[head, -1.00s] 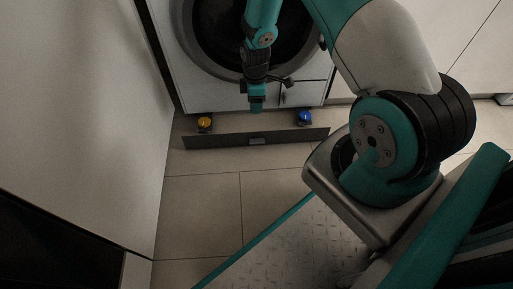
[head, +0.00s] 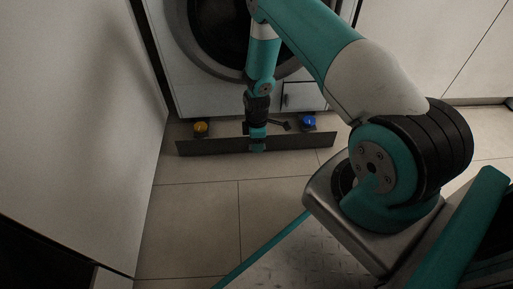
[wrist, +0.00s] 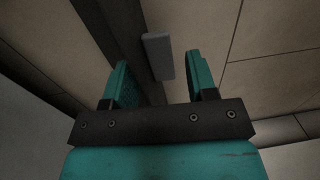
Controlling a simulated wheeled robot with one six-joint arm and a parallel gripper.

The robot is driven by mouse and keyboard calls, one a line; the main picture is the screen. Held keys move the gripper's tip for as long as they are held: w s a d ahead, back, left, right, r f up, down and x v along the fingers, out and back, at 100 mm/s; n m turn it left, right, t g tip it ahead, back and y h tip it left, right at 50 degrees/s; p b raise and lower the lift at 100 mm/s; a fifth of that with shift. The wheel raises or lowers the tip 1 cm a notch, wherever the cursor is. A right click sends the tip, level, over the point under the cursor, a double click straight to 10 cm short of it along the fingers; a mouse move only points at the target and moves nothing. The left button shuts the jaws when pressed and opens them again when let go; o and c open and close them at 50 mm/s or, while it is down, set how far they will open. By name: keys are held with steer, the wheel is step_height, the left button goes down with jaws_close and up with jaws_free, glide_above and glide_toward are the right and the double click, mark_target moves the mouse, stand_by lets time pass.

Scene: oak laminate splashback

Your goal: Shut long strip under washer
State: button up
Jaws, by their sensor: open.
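The long strip (head: 205,146) is a dark, low panel in front of the washer (head: 200,95), standing out from its base with a gap behind it. My gripper (head: 258,148) is at the middle of the strip in the head view and hides the small grey tab there. In the wrist view my gripper (wrist: 160,80) is open. The grey tab (wrist: 158,57) on the dark strip (wrist: 122,22) shows between and just beyond the fingertips. I cannot tell whether a finger touches it.
A pale cabinet side (head: 75,130) stands close on the left. The tiled floor (head: 200,215) in front of the strip is clear.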

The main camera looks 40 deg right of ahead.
steer(key=shift+f, duration=0.35)
jaws_close()
steer(key=shift+r, duration=0.1)
steer(key=shift+w+r+p, duration=0.15)
steer(key=shift+r+p, duration=0.1)
steer(key=shift+p, duration=0.2)
